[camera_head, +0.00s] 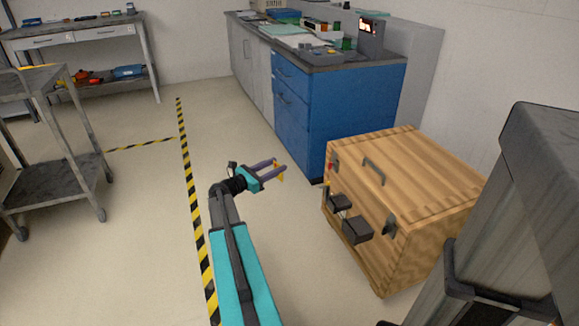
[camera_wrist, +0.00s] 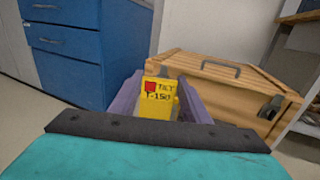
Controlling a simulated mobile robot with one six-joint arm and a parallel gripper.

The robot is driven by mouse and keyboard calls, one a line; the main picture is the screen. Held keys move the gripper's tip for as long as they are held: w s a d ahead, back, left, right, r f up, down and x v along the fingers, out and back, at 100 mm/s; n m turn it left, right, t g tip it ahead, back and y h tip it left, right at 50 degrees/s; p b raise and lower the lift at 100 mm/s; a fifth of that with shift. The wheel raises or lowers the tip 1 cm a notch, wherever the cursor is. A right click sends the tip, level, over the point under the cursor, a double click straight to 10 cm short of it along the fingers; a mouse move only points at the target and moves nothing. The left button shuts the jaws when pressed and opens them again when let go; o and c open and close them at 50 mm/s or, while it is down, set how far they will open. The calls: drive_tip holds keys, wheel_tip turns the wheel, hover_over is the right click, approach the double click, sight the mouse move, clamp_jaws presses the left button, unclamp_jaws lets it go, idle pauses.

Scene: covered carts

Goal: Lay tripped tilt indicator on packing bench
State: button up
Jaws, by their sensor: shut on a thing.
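My gripper (camera_head: 281,167) is shut on a small yellow tilt indicator (camera_wrist: 158,106) and holds it in the air above the open floor. In the wrist view the indicator sits between the two purple fingers, with a red square and dark lettering on its face. In the head view only a bit of yellow (camera_head: 280,178) shows at the fingertips. A grey workbench with drawers (camera_head: 75,37) stands at the back left, and a blue-fronted counter (camera_head: 335,105) stands beyond my gripper. I cannot tell which of them is the packing bench.
A wooden crate (camera_head: 415,185) with a handle and dark latches stands right of my gripper; it also shows in the wrist view (camera_wrist: 225,85). A grey metal cart (camera_head: 50,140) is at the left. Black-yellow tape (camera_head: 188,180) marks the clear floor. Several items crowd the counter top.

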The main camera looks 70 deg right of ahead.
drive_tip(key=w+a+r+n+t+h+p, duration=0.1)
drive_tip(key=w+a+r+n+t+p, duration=0.15)
drive_tip(key=w+a+r+p, duration=0.55)
drive_tip(key=w+a+r+n+t+p, duration=0.2)
drive_tip(key=w+a+r+t+p, duration=0.2)
drive_tip(key=w+a+r, duration=0.55)
drive_tip(key=w+a+r+n+t+h+p, duration=0.1)
drive_tip(key=w+a+r+n+t+p, duration=0.15)
drive_tip(key=w+a+r+p, duration=0.95)
drive_tip(key=a+r+n+t+y+p, duration=0.1)
drive_tip(key=a+r+n+t+p, duration=0.1)
drive_tip(key=a, duration=1.2)
drive_tip(key=a+r+n+t+y+p, duration=0.1)
drive_tip(key=a+r+t+p, duration=0.4)
drive_tip(key=a, duration=1)
drive_tip(key=a+r+n+t+y+p, duration=0.1)
drive_tip(key=a+r+n+t+p, duration=0.2)
drive_tip(key=a, duration=1.1)
wheel_tip(320, 180, up, 6)
drive_tip(key=p, duration=0.3)
drive_tip(key=shift+s+a+f+y, duration=0.2)
drive_tip(key=shift+y, duration=0.1)
drive_tip(key=shift+s+d, duration=0.1)
drive_tip(key=shift+s, duration=0.05)
